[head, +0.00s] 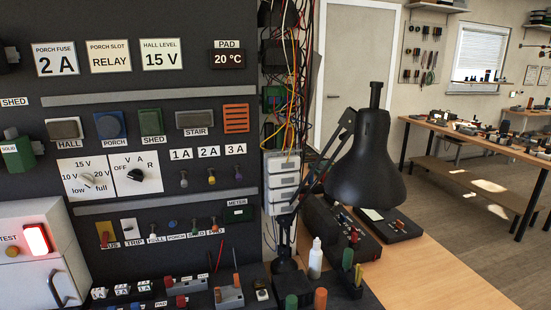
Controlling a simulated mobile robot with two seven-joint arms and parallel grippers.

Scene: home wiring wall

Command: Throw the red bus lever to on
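A small red lever (105,239) sits on a tan plate (103,226) low on the dark wall panel, left of centre in the head view. The label below it seems to read BUS. The lever's red part is at the lower end of the plate. It is too small to tell its exact tilt, and no on or off marking is readable. Neither of my grippers is in view, and nothing covers the lever.
A white TRIP plate (129,230) and several small knobs stand right of the lever. A black lamp (365,155) stands at right. Small parts line the ledge below.

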